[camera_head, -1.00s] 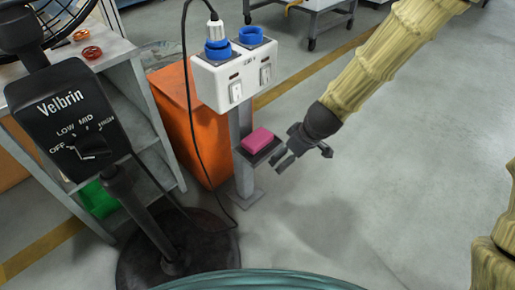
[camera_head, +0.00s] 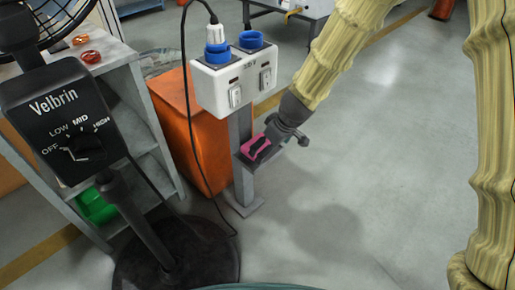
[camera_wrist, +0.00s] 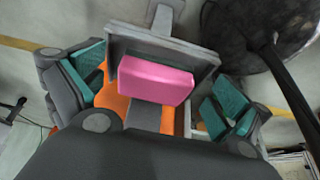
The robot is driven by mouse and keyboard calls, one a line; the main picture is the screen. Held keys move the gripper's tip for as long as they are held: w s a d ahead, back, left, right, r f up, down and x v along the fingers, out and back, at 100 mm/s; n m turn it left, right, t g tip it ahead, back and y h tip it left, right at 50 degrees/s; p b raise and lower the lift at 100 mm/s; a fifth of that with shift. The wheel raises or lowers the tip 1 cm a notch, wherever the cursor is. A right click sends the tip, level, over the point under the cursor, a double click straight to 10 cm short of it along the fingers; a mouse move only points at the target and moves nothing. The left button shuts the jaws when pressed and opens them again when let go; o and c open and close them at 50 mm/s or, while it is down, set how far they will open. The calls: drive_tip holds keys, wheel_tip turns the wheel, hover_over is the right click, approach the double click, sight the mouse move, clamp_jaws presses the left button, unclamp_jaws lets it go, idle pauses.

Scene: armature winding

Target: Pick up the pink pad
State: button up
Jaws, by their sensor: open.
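The pink pad (camera_head: 256,146) lies on a small grey shelf (camera_head: 240,158) fixed to the post under the white socket box. In the wrist view the pad (camera_wrist: 156,80) sits between my two spread fingers, with the shelf (camera_wrist: 200,58) behind it. My gripper (camera_head: 266,146) is open at the pad and covers part of it in the head view. In the wrist view the teal finger pads of my gripper (camera_wrist: 155,90) stand apart on the left and right, with gaps to the pink pad. I see no contact with it.
The white socket box (camera_head: 232,85) with blue sockets is just above the shelf, and a black cable (camera_head: 186,110) hangs left of it. An orange bin (camera_head: 185,125) stands behind. The Velbrin fan (camera_head: 70,125) is at left. The floor at right is clear.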

sight(258, 137)
drive_tip(key=shift+w+a+b, duration=0.3)
drive_tip(key=shift+w+a, duration=1.15)
drive_tip(key=shift+b+x, duration=0.6)
drive_tip(key=shift+x, duration=0.85)
drive_tip(key=shift+s, duration=0.1)
drive_tip(key=c, duration=0.7)
drive_tip(key=shift+c, duration=0.2)
wheel_tip(258, 137, up, 3)
drive_tip(key=shift+r+p, duration=0.25)
drive_tip(key=shift+p, duration=1)
drive_tip(key=shift+s+r, duration=0.15)
drive_tip(key=shift+s, duration=0.1)
drive_tip(key=s+r+p, duration=0.1)
drive_tip(key=s+p, duration=0.2)
drive_tip(key=s, duration=1.2)
drive_tip(key=shift+s, duration=0.25)
drive_tip(key=shift+r, duration=0.1)
